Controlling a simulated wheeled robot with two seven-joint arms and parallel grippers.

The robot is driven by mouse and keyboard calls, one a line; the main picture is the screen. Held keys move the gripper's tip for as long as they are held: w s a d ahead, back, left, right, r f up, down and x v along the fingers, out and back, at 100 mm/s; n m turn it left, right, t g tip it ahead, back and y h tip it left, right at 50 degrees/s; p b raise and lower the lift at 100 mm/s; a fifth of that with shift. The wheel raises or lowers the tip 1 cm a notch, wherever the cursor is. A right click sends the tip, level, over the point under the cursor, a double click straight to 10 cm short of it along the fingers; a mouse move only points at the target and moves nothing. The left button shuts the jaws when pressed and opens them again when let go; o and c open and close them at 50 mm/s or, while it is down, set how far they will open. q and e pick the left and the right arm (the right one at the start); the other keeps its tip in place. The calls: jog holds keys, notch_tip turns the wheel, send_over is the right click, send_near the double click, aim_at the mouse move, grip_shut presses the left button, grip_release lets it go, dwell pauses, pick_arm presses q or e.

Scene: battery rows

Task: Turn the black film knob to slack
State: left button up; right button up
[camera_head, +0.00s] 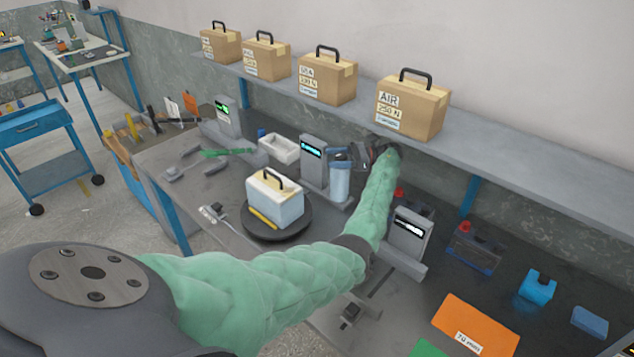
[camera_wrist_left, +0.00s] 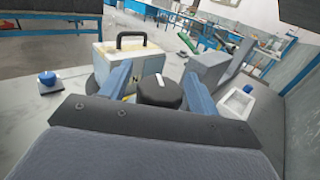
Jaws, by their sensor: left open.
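The black film knob (camera_wrist_left: 160,92) is round, with a short white mark on top, in the middle of the left wrist view. My left gripper (camera_wrist_left: 158,95) is open, its two blue fingers on either side of the knob; I cannot tell whether they touch it. In the head view, my left gripper (camera_head: 345,156) is over the bluish film roll (camera_head: 340,183), beside a grey post with a lit display (camera_head: 313,158). The knob is hidden there by my gripper. My right gripper is not in view.
A pale battery with a black handle (camera_head: 275,203) stands on a dark round turntable (camera_head: 258,234). A shelf (camera_head: 490,150) with several cardboard boxes runs above the bench. A second grey post (camera_head: 408,235) and a red-topped battery (camera_head: 474,250) stand to the right.

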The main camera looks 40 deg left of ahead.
pick_arm(q)
jog(key=shift+a+r+m+t+y, duration=0.1)
jog(key=shift+m+t+y, duration=0.2)
